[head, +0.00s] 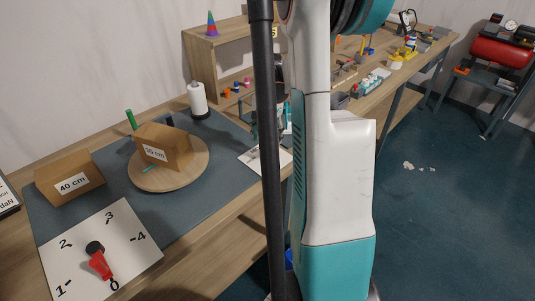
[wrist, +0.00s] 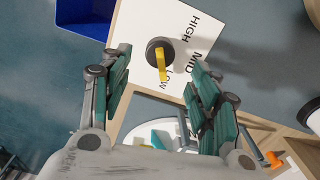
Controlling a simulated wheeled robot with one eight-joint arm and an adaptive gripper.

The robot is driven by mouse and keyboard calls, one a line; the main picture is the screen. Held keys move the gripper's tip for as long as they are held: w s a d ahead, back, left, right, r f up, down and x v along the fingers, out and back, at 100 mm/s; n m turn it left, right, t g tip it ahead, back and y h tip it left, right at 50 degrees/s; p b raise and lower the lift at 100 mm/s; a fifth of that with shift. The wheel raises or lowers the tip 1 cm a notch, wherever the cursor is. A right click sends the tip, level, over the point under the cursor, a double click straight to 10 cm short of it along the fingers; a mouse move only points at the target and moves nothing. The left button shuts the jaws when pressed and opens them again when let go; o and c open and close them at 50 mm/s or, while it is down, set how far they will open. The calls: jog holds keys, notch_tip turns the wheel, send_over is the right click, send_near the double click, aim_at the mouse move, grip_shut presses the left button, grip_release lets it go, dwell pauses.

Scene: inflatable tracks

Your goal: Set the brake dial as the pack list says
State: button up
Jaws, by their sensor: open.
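In the wrist view a white plate (wrist: 134,22) reads HIGH, MID and LOW around a dark round dial with a yellow pointer (wrist: 161,64). The pointer lies toward LOW. My gripper (wrist: 160,64) is open, with its fingers on either side of the dial; I cannot tell whether they touch it. In the head view another plate (head: 140,262) is numbered 0 to 4; its dial has a red pointer (head: 100,265) toward 0. Neither dial shows the word brake. A sheet (head: 7,196) at the left edge is cut off, so I cannot tell whether it is the pack list.
Boxes marked 40 cm (head: 70,181) and 30 cm (head: 165,145) stand on the bench, the latter on a round wooden board (head: 185,180). A white roll (head: 198,98) stands behind. A blue bin (wrist: 85,14) is at the wrist view's upper left.

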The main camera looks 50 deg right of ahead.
aim_at(266, 151)
notch_tip(266, 151, down, 7)
jog(key=shift+w+r+b, duration=0.1)
jog(key=shift+b, duration=0.85)
jog(key=c, duration=1.1)
